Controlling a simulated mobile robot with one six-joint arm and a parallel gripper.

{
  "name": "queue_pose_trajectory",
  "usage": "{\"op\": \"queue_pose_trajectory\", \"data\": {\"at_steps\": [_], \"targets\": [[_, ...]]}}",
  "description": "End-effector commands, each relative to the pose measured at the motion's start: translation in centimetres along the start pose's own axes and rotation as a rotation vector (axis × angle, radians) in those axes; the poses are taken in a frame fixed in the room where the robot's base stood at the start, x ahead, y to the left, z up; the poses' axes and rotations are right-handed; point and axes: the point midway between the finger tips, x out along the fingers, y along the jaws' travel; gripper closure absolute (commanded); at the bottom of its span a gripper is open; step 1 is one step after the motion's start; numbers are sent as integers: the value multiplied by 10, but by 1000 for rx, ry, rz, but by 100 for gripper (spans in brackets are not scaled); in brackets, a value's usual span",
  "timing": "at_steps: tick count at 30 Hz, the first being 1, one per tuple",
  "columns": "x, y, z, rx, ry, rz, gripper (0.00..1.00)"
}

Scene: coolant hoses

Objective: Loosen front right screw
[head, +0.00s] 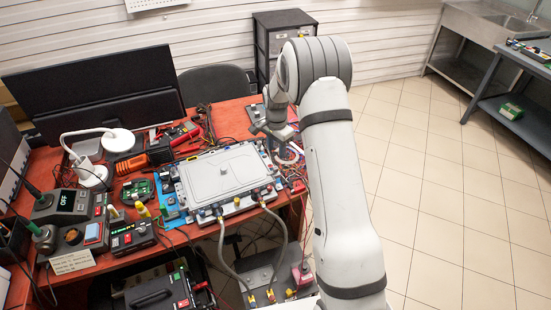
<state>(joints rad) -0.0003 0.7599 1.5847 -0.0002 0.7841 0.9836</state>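A grey flat box with a light lid (225,172) lies on a blue mat (178,188) on the red workbench. Two coolant hoses run down from fittings on its front edge, the left hose (222,245) and the right hose (284,235). Screws on the box are too small to make out, and the front right screw cannot be told apart. My gripper (277,140) hangs over the back right part of the box, partly hidden by my arm. Whether its fingers are open or shut does not show.
A soldering station (70,205), a white lamp (90,160), an orange tool (132,163) and a green board (138,190) crowd the bench's left side. A monitor (95,85) and a chair (215,85) stand behind. The tiled floor (445,200) at right is clear.

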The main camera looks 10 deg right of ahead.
Motion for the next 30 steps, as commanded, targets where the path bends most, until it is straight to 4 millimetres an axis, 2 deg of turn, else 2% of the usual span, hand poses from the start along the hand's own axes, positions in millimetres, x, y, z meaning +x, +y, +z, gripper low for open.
{"op": "queue_pose_trajectory", "data": {"at_steps": [6,11,21,30], "targets": [[22,-9,-6,59,-7,11,60],[40,-9,-6,61,-9,14,60],[89,-8,-6,60,-8,12,60],[99,-8,-7,61,-7,10,60]]}}
